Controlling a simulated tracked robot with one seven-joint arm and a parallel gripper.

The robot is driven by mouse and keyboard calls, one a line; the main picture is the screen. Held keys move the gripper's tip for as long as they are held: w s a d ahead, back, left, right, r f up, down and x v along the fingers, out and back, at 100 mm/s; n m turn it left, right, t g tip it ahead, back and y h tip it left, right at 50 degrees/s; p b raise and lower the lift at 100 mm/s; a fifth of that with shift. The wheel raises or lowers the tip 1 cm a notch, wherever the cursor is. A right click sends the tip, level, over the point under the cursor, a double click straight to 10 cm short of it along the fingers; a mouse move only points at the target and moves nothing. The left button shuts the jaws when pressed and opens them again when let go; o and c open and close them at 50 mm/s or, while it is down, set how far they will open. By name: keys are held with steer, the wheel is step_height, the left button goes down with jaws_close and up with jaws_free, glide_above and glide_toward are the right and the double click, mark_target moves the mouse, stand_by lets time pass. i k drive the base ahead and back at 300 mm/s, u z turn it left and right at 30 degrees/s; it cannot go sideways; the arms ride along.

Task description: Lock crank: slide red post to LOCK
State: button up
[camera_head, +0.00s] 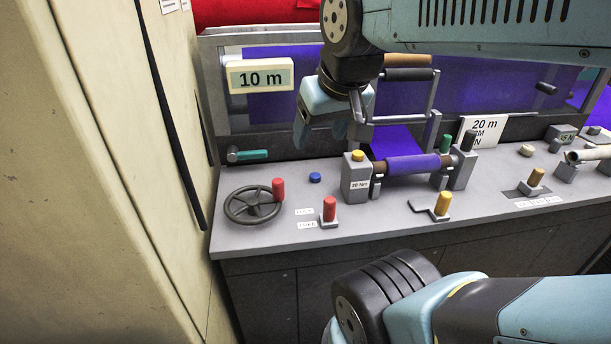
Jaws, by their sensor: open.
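A red post (329,208) stands upright in a small light plate near the counter's front edge. Two small white labels (305,218) lie to its left, one above the other, too small to read surely. A dark hand wheel crank (252,206) with an upright red knob (278,189) lies flat to the left of the post. My gripper (323,128) is light blue and hangs above the back of the counter, behind and above the red post. It is open and apart from the post. Its fingertips are partly hard to make out.
A blue button (315,177) sits behind the post. To the right are a roller block (356,178) with a purple felt roll (413,164) and a yellow post (443,203). A tall beige panel (110,170) bounds the left.

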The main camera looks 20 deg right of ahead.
mark_target(327, 219)
steer(key=u, duration=0.1)
steer(key=k, duration=1.65)
steer(key=z, duration=0.6)
steer(key=i, duration=0.95)
steer(key=u, duration=0.05)
